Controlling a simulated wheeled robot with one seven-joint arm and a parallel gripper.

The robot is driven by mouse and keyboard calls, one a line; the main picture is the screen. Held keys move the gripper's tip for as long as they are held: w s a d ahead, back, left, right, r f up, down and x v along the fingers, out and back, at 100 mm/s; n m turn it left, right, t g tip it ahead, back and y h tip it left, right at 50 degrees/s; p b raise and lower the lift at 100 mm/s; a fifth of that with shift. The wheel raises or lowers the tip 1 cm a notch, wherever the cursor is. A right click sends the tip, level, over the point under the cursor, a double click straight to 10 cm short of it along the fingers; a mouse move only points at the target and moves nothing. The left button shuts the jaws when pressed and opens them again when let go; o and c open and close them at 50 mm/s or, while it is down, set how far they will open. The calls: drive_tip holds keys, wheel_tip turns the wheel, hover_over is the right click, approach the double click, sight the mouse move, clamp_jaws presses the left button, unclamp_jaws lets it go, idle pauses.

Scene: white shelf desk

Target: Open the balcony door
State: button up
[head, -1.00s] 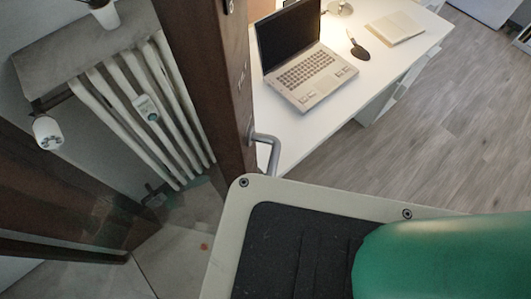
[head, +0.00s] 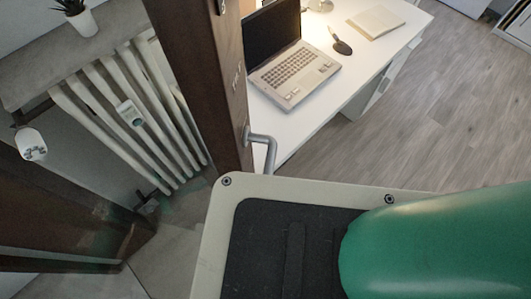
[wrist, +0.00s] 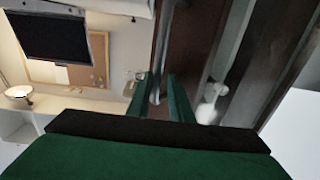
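The balcony door has a dark brown frame, and its upright edge (head: 200,80) runs down the head view left of centre. A grey metal lever handle (head: 262,138) sticks out from that edge towards the desk. In the wrist view, my gripper (wrist: 159,82) has its two green fingers apart. A grey bar (wrist: 163,50), which looks like the handle, runs down between the fingers in the picture. I cannot tell whether the fingers touch it. My gripper does not show in the head view.
A white desk (head: 275,128) with a laptop (head: 297,75) stands right of the door edge. A radiator (head: 125,110) under a shelf stands at left. Another brown frame part (head: 60,215) is at lower left. Wooden floor (head: 440,120) lies clear at right.

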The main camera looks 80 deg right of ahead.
drive_tip(key=v, duration=1)
drive_tip(key=shift+s+a, duration=0.25)
drive_tip(key=shift+s, duration=0.05)
drive_tip(key=shift+w, duration=0.15)
